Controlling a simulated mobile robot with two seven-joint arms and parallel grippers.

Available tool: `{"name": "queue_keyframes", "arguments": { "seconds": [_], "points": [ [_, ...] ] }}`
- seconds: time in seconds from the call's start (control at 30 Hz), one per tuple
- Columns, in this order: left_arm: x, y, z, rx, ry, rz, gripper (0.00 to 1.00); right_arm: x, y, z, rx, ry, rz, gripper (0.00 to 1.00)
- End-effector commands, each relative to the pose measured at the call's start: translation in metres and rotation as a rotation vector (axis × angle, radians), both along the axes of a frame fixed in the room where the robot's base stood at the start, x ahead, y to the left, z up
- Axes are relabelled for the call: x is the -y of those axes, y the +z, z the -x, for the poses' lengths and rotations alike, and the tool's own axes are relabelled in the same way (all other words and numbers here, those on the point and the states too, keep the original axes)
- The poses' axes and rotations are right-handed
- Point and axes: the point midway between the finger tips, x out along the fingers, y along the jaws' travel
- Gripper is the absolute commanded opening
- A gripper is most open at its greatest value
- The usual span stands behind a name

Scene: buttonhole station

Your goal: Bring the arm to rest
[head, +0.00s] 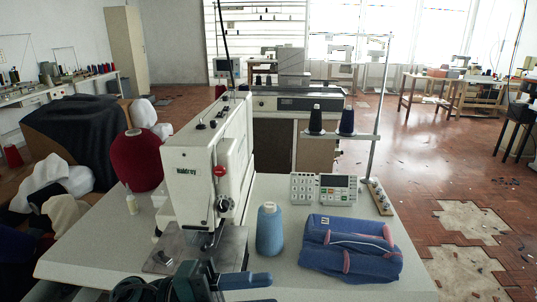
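The white sewing machine (190,165) stands on the pale work table (75,262). My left gripper (250,282), dark with blue-grey finger parts, shows at the bottom edge, in front of the machine's needle area. It is cut off by the frame, and I cannot tell whether its fingers are open or shut. I see nothing clearly held in it. A folded blue garment (350,262) with pink edges lies to its right on the table. My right arm and gripper are not in view.
A blue thread cone (270,230) stands close beyond the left gripper. A control panel (322,187), a thread stand (378,120) with dark spools and a large red cone (137,160) are further back. Piled cloth (75,130) lies at the left. Bare table shows at the front right.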

Motion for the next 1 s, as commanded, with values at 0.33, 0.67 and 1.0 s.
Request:
{"name": "queue_keyframes", "arguments": {
  "seconds": [0.33,0.67,1.0],
  "points": [
    [-0.087,-0.126,-0.046,-0.980,0.886,0.489,0.35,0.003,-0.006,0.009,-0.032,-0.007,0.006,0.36],
    [-0.123,-0.268,0.046,-1.620,1.261,0.370,0.35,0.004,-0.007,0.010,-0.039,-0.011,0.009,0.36],
    [-0.124,-0.281,0.061,-1.690,1.289,0.343,0.35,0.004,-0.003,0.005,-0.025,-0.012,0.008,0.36]
  ]
}}
